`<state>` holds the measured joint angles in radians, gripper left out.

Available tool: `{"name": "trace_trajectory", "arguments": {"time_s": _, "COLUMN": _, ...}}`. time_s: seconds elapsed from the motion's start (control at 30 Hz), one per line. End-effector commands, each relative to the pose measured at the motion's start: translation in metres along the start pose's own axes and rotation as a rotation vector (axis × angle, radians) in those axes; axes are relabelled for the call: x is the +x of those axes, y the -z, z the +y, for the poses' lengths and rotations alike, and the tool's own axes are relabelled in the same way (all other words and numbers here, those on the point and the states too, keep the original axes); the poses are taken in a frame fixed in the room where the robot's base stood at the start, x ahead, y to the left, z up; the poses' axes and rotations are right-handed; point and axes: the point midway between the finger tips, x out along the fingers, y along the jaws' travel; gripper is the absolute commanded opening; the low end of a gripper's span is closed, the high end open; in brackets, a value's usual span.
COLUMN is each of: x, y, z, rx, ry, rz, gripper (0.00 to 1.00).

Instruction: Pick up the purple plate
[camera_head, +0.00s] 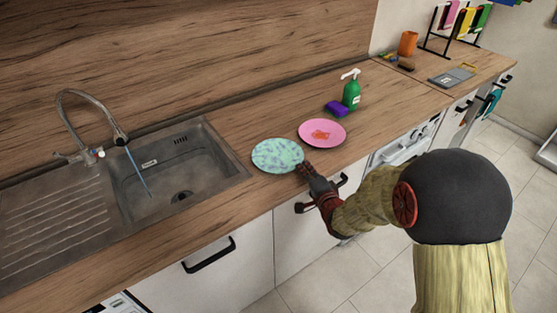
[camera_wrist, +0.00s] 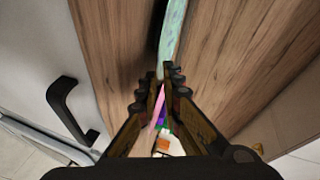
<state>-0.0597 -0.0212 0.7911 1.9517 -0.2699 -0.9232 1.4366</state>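No plain purple plate shows. A mint-green plate (camera_head: 277,155) with bluish-purple blotches is at the worktop's front, right of the sink. It looks level; I cannot tell whether it touches the worktop. A pink plate (camera_head: 335,130) with a small orange-red thing on it lies behind and to the right. My gripper (camera_head: 306,168) is at the mint plate's right front rim. In the wrist view, the fingertips (camera_wrist: 164,74) are close together, with the mint plate (camera_wrist: 172,32) edge-on between and beyond them. They look shut on its rim, though the contact is partly hidden.
A purple sponge (camera_head: 337,108) and green pump bottle (camera_head: 352,91) stand behind the pink plate. The sink (camera_head: 225,165) and its tap (camera_head: 119,138) are at left. A black drawer handle (camera_head: 210,255) juts from the front.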

Motion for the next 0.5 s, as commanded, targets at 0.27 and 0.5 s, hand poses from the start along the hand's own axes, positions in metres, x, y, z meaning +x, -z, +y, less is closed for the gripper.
{"name": "trace_trajectory", "arguments": {"time_s": 0.27, "x": 0.036, "y": -0.002, "z": 0.003, "rx": -0.001, "ry": 0.000, "rz": -0.001, "gripper": 0.07}}
{"name": "trace_trajectory", "arguments": {"time_s": 0.5, "x": 0.039, "y": -0.001, "z": 0.001, "rx": -0.001, "ry": 0.000, "rz": -0.001, "gripper": 0.07}}
